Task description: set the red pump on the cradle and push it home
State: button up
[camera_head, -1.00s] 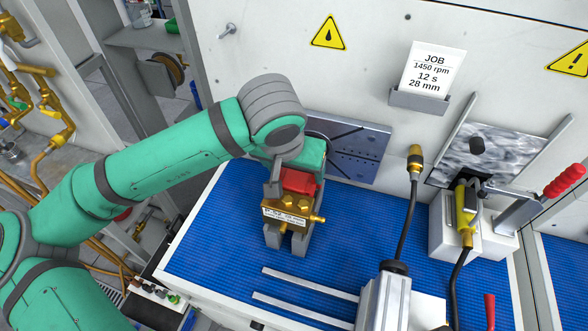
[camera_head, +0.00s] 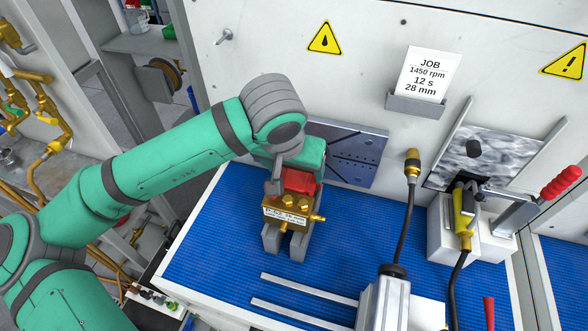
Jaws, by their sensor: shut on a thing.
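The pump has a red body (camera_head: 300,182) and a brass front block (camera_head: 286,212) with a printed label and a brass fitting on its right side. My gripper (camera_head: 289,176) is shut on the red body from above and behind. The pump's rear is hidden by my gripper and wrist.
Two parallel metal rails (camera_head: 308,283) lead to a grey motor unit (camera_head: 385,300) at front right. A black cable with a brass connector (camera_head: 412,160) rises behind it. A red-handled toggle clamp (camera_head: 560,182) stands at right. The blue mat (camera_head: 215,235) is clear left of the cradle.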

aim_at(291, 193)
jog(key=shift+w+d+r, duration=0.1)
jog(key=shift+w+d, duration=0.15)
jog(key=shift+w, duration=0.5)
jog(key=o, duration=1.9)
jog(key=shift+o, duration=0.2)
jog(key=shift+s, duration=0.1)
jog(key=v, duration=1)
jog(key=shift+r, duration=0.3)
jog(key=shift+s+a, duration=0.1)
